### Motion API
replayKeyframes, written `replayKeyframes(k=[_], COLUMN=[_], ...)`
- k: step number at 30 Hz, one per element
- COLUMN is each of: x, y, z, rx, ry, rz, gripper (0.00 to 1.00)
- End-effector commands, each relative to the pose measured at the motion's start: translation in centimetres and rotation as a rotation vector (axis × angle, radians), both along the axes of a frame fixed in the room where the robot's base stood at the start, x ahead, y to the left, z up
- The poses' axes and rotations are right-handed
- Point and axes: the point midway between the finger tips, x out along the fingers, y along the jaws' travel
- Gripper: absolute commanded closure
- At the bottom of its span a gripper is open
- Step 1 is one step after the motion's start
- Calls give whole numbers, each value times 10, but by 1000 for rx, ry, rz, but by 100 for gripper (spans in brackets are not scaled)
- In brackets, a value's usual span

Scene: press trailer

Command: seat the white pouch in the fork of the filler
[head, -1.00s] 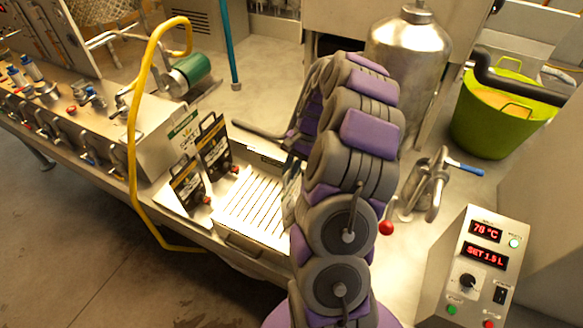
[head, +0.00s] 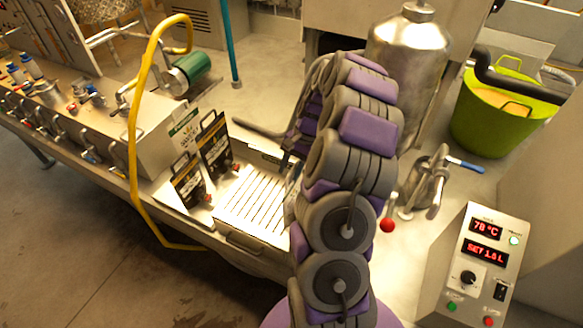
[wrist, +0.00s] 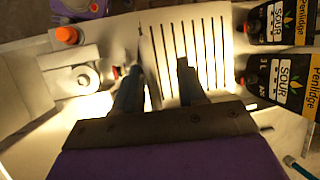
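My gripper (wrist: 160,66) is open, its two dark fingers apart above the slotted drip tray (wrist: 215,55), with the tray's slots showing between them. In the head view my arm hides most of the gripper, at the right side of the drip tray (head: 245,215). I cannot make out a white pouch for certain in either view. A pale block with a round grey ring (wrist: 80,77) lies left of my fingers in the wrist view; I cannot tell whether it is part of the filler. The filler's fork is not clearly visible.
Two black printed pouches (head: 215,150) with red taps stand left of the tray. A yellow hose (head: 132,130) loops beside them. A steel tank (head: 408,60), a blue-handled valve (head: 465,165), a green tub (head: 495,120) and a control box (head: 480,265) stand right of my arm.

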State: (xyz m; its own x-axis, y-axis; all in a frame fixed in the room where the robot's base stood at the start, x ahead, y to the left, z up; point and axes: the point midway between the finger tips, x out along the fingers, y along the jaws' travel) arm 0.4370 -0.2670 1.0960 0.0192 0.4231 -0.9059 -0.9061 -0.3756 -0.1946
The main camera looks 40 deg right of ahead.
Motion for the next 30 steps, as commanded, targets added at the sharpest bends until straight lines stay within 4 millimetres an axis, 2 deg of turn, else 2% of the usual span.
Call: replayKeyframes(k=[9, 14, 30], x=[0, 1, 0], y=[-2, -9, -54], z=[1, 13, 110], rx=[0, -1, -5], ry=[0, -4, -3], rz=[-1, -2, -3], gripper=[54, 54, 54])
